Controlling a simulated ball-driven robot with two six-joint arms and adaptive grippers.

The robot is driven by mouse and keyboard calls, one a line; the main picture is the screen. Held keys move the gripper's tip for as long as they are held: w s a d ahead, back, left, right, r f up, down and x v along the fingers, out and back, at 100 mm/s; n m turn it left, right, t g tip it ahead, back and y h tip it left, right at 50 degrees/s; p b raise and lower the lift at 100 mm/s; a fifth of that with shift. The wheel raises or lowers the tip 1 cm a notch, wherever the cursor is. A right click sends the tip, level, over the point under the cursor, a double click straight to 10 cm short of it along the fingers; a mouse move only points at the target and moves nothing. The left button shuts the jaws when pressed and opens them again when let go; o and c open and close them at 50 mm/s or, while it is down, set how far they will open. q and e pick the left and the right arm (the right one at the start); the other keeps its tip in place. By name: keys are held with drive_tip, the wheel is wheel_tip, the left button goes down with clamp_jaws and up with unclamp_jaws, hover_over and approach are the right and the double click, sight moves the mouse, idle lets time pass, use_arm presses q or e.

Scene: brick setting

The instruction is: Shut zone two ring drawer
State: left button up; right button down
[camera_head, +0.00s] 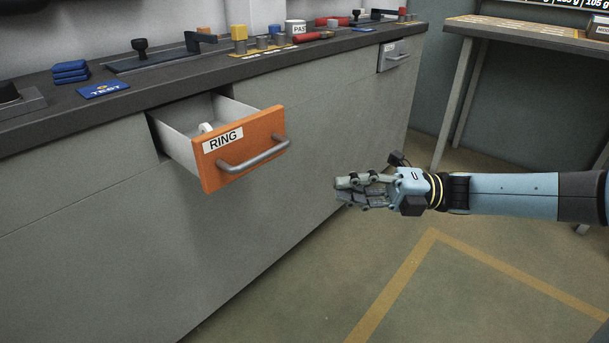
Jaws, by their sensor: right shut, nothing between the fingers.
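The ring drawer (208,168) has an orange front with a white label reading RING and a grey bar handle (254,157). It stands open, pulled out from the grey cabinet under the dark counter. A small white round thing (206,128) lies inside it, partly hidden by the front. My right gripper (340,190) is shut and empty. It points left in the air, to the right of the drawer front and apart from the handle. My left gripper is not in the picture.
The counter (140,88) holds blue pads, a TEST card, yellow blocks, and red-handled tools. Another drawer with a grey handle (397,57) sits at the cabinet's far right. A table (520,35) stands at the upper right. The floor before the cabinet is clear, with yellow lines.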

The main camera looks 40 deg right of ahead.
approach(243, 167)
drive_tip(key=s+a, duration=0.2)
drive_tip(key=w, duration=0.1)
drive_tip(key=w+a+b, duration=0.1)
drive_tip(key=w, duration=0.2)
drive_tip(key=shift+w+a+r, duration=0.25)
drive_tip(key=shift+w+r, duration=0.1)
drive_tip(key=shift+w, duration=0.15)
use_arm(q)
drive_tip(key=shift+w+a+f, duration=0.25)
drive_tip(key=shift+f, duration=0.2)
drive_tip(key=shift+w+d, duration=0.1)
